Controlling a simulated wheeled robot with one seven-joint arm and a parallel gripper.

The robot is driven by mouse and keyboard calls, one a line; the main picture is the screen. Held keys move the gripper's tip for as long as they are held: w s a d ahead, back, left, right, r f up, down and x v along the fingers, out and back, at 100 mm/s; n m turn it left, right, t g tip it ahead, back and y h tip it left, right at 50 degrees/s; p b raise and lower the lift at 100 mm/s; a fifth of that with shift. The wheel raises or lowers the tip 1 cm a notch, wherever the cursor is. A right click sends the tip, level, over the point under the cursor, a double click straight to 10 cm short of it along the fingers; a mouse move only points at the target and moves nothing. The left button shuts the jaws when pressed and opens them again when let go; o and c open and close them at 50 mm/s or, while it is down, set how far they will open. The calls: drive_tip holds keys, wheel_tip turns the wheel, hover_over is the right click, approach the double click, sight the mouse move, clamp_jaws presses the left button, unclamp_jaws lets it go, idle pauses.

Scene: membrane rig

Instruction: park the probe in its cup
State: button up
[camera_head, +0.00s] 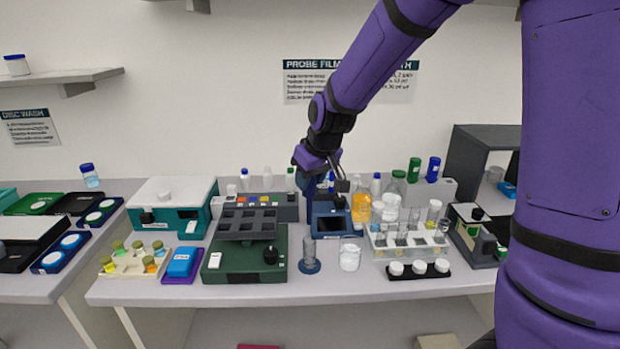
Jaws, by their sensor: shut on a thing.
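My gripper (340,185) is at the end of the purple arm, above the back of the bench. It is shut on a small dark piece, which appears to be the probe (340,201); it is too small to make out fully. It hangs just above or in front of a blue instrument (331,222) with a dark screen; I cannot tell whether they touch. A grey upright holder (309,252) on a round blue base stands to the front left and may be the probe's cup.
A green device with a dark tray (245,262) stands left of the holder. A rack of glassware (408,244), an orange bottle (361,208) and white-capped jars (419,268) crowd the right. The bench's front edge (320,297) is clear.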

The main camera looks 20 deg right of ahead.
sight(310, 223)
drive_tip(key=shift+f, duration=0.1)
drive_tip(key=shift+f, duration=6.75)
drive_tip(key=o, duration=0.9)
drive_tip(key=shift+c, duration=0.2)
drive_tip(key=v, duration=1)
drive_tip(key=shift+r, duration=0.4)
drive_tip(key=shift+s, duration=0.15)
